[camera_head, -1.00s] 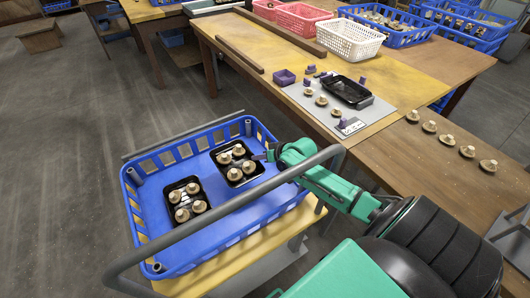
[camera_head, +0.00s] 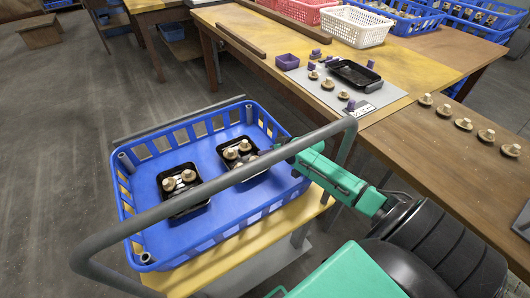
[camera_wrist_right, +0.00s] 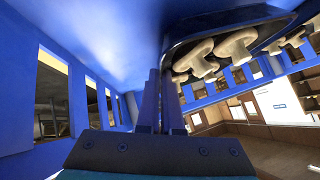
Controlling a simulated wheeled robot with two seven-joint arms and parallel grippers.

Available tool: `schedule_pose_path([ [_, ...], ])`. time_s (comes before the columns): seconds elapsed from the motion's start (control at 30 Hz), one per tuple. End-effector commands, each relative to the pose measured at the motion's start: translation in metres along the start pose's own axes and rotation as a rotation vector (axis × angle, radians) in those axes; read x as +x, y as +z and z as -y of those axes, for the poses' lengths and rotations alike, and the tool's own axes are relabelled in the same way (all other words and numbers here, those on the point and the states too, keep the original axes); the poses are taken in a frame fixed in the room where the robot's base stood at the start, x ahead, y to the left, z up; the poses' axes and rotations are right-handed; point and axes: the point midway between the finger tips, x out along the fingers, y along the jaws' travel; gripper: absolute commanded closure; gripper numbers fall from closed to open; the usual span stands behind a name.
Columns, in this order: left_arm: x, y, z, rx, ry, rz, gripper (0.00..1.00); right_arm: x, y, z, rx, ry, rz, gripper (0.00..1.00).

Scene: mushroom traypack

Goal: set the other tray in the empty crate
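The blue crate (camera_head: 130,212) on the cart holds two black trays of pale mushrooms. One tray (camera_head: 196,204) lies in its left part. The other tray (camera_head: 262,143) lies beside it on the right, partly hidden by the cart's grey handle. My right gripper (camera_head: 277,148) reaches into the crate at the right tray's right side; the handle hides part of its fingers. In the right wrist view, its fingers (camera_wrist_right: 164,100) are close together at the edge of that tray (camera_wrist_right: 178,62) and appear shut on its rim. My left gripper is not in view.
The cart's grey handle (camera_head: 178,214) crosses in front of the crate. On the table behind, an empty black tray (camera_head: 354,74) stands near loose mushrooms and a purple box (camera_head: 287,61). A white basket (camera_head: 352,28) stands farther back.

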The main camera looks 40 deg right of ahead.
Motion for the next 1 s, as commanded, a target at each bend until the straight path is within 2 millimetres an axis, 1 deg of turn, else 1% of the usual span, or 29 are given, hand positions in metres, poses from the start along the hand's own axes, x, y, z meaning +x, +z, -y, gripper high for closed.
schedule_pose_path([
  [0.03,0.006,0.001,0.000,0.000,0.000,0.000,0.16,0.005,0.004,-0.003,0.001,-0.001,-0.002,1.00],
  [0.1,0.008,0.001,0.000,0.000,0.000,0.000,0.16,0.008,0.007,-0.004,0.000,-0.001,-0.002,1.00],
  [0.57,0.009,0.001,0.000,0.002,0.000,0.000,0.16,0.009,0.009,-0.005,0.000,-0.001,-0.002,1.00],
  [1.0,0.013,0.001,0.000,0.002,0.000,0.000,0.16,0.016,0.018,-0.009,0.002,0.000,0.005,1.00],
])
